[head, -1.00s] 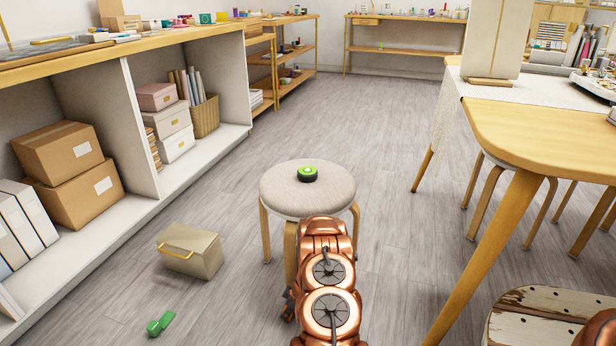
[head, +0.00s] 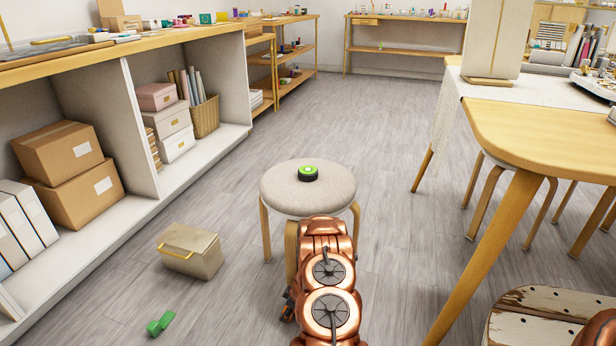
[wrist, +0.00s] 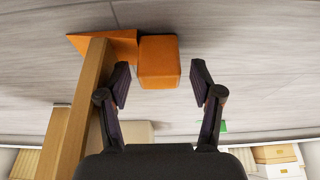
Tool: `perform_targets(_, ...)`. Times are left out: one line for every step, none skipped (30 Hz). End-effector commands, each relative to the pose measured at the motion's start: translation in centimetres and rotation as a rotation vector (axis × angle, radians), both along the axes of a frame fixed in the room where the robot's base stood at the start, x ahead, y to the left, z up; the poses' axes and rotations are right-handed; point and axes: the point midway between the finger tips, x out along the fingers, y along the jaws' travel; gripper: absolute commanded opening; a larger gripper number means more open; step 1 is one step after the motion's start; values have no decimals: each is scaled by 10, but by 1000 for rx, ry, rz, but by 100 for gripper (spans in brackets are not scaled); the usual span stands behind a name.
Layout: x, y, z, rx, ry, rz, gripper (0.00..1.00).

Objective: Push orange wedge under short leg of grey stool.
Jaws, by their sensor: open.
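The grey stool (head: 308,190) stands ahead of me, with a round green-and-black device (head: 308,173) on its seat. In the wrist view, the orange wedge (wrist: 118,45) lies on the floor, its thin part at the foot of a wooden stool leg (wrist: 87,105). The leg hides some of it, and I cannot tell whether the foot rests on it. The wedge's blocky end (wrist: 158,62) shows just beyond my open gripper (wrist: 161,78), between the finger lines. In the head view, my arm hides the wedge and most of the gripper.
A green wedge-shaped piece (head: 160,323) lies on the floor at left, near a beige box with a yellow handle (head: 191,251). Shelves (head: 135,205) line the left. A wooden table (head: 545,135) and a worn round seat (head: 540,318) are at right. Floor behind the stool is clear.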

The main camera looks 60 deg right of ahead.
Motion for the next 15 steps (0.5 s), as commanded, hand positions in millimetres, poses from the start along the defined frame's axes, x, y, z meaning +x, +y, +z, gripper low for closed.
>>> perform_targets(0,-2,3,-3,-1,-2,70)
perform_targets(-1,-2,4,-3,-1,-2,70)
perform_targets(-2,-3,7,-3,-1,-2,70)
perform_targets(-3,-3,9,-3,-1,-2,70)
perform_targets(-4,-3,12,-3,-1,-2,70)
perform_targets(-5,-4,16,-3,-1,-2,70)
perform_targets(-7,-4,19,-2,-1,-2,70)
perform_targets(-8,-4,22,-2,-1,-3,70)
perform_targets(-10,-5,27,-3,-1,-3,70)
perform_targets(-11,-6,31,-4,-1,-4,70)
perform_targets(-12,-7,35,-4,-2,-3,70)
perform_targets(-14,-8,40,-5,-3,-2,70)
perform_targets(-15,-8,44,-5,-3,-2,70)
perform_targets(-17,-8,47,-4,-2,-3,70)
perform_targets(-20,-8,52,-2,-1,-2,70)
